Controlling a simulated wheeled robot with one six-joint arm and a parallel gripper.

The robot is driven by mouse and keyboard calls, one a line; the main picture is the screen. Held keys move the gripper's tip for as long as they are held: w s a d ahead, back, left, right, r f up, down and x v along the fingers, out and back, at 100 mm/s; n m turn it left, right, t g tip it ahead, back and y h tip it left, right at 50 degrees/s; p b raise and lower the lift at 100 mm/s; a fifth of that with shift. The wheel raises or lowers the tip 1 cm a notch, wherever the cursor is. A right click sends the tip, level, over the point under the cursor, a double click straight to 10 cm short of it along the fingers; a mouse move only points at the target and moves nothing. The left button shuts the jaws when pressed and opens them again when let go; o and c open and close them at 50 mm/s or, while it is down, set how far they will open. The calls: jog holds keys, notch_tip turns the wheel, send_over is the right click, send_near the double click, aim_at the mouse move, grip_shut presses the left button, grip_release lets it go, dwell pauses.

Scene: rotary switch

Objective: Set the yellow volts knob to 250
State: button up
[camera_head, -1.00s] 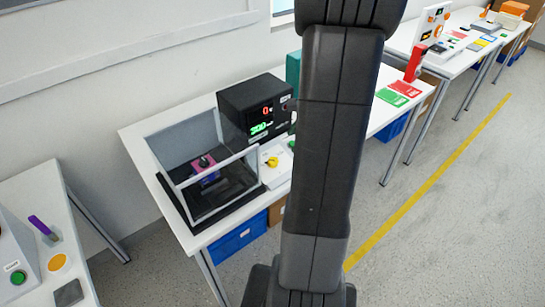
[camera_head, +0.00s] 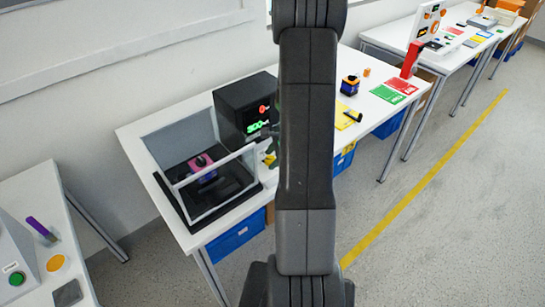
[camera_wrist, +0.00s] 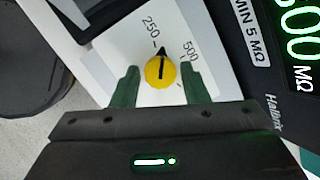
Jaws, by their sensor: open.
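The yellow volts knob (camera_wrist: 160,71) sits on a white panel (camera_wrist: 117,50) in the wrist view. Its black pointer aims up, between the printed 250 and 500 and looking closer to the 250 mark. My gripper (camera_wrist: 160,80) is open, with one dark green finger left of the knob and one right of it. Gaps show between the fingers and the knob, so it is not gripped. In the head view the knob (camera_head: 270,159) is a small yellow patch, partly hidden by my gripper and arm.
A clear-walled box (camera_head: 205,187) with a dark base stands to the left on the white table (camera_head: 145,140). Yellow, green and red items lie further right.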

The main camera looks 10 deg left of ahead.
jog(key=shift+f, duration=0.1)
jog(key=shift+c, duration=0.4)
jog(key=c, duration=0.6)
jog(key=shift+w+a+f+n+b, duration=0.1)
jog(key=shift+f+n+b, duration=0.1)
jog(key=shift+n+b, duration=0.6)
jog(key=shift+r+n+g+b, duration=0.25)
jog(key=shift+n+g+b, duration=0.2)
jog(key=shift+n, duration=0.65)
jog(key=o, duration=0.7)
